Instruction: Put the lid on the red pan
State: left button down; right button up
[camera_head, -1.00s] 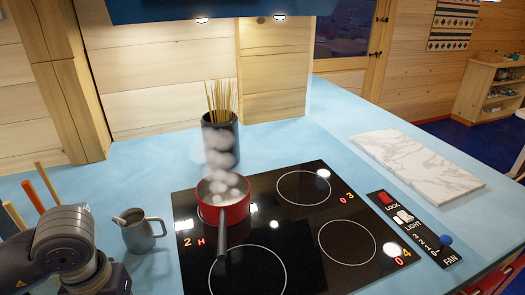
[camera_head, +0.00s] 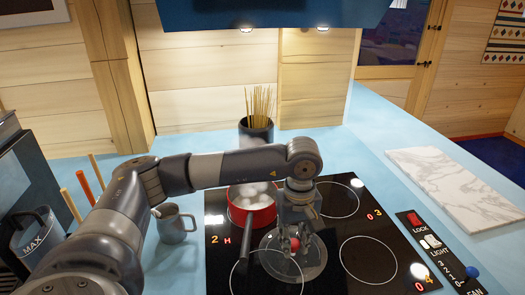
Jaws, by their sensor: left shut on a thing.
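The red pan (camera_head: 262,215) stands on the back left ring of the black hob, with its dark handle (camera_head: 241,258) pointing toward me. Pale round shapes fill its top. My left gripper (camera_head: 293,240) points down, shut on the red knob of a clear glass lid (camera_head: 312,268). The lid is in front and to the right of the pan, over the front left ring. I cannot tell how high above the hob it is. My right gripper is not in view.
A grey mug (camera_head: 176,228) stands left of the hob. A dark pot of spaghetti (camera_head: 256,130) stands behind the pan. A marble board (camera_head: 455,185) lies at the right, past the control panel (camera_head: 437,250). A clear jug (camera_head: 38,240) is at the left.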

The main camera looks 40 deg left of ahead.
pick_arm(q)
jog(key=w+a+r+n+p, duration=0.3)
jog(key=w+a+r+n, duration=0.1)
jog(key=a+n, duration=0.6)
jog(key=w+a+r+n+p, duration=0.3)
jog(key=w+a+n, duration=0.3)
jog(key=a+n, duration=0.5)
jog(key=shift+w+a+r+p, duration=0.35)
jog(key=shift+a+r, duration=0.25)
jog(key=shift+a, duration=0.15)
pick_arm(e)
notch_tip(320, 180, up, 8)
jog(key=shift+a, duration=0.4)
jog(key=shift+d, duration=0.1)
pick_arm(q)
notch_tip(320, 180, down, 7)
jog(key=b, duration=0.3)
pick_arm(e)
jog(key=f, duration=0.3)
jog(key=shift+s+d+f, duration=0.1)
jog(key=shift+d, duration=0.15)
pick_arm(q)
jog(key=shift+s+f, duration=0.1)
jog(key=shift+f, duration=0.25)
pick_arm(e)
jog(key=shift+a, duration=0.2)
